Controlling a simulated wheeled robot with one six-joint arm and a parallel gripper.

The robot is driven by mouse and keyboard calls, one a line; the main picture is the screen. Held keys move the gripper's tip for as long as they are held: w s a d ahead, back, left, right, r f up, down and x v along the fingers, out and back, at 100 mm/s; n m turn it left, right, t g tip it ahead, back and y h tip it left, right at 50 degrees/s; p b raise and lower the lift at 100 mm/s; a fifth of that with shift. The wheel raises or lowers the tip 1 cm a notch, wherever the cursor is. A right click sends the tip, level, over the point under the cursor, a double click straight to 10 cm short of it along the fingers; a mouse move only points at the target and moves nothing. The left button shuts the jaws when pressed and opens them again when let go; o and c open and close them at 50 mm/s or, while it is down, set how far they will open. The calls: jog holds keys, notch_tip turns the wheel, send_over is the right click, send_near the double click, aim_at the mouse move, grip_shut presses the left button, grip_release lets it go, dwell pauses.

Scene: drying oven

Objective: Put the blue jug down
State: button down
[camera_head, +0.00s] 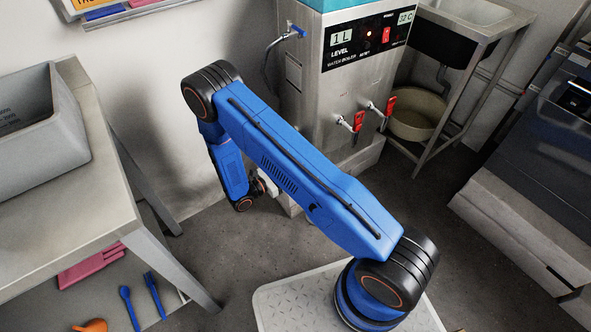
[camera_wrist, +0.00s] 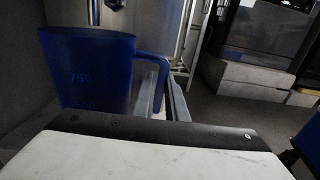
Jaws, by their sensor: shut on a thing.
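The blue jug (camera_wrist: 85,72) shows in the wrist view at the left, upright, with a 750 marking on its side and a handle on its right. My gripper (camera_wrist: 164,95) is shut on the jug's handle, with its fingers on both sides of it. The jug's base is hidden behind my gripper body, so I cannot tell whether it touches a surface.
The boiler has two red-handled taps (camera_head: 359,121). A metal table (camera_head: 60,225) with a grey bin (camera_head: 45,140) is at the left. A dark machine (camera_head: 550,130) is at the right. Floor between is clear.

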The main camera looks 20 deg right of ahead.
jog(key=shift+w+d+f, duration=0.1)
jog(key=shift+d+f, duration=0.35)
jog(key=shift+f, duration=0.45)
jog(key=c, duration=1.8)
grip_release()
jog(key=shift+o, duration=0.2)
jog(key=shift+r, duration=0.2)
jog(key=v, duration=1.2)
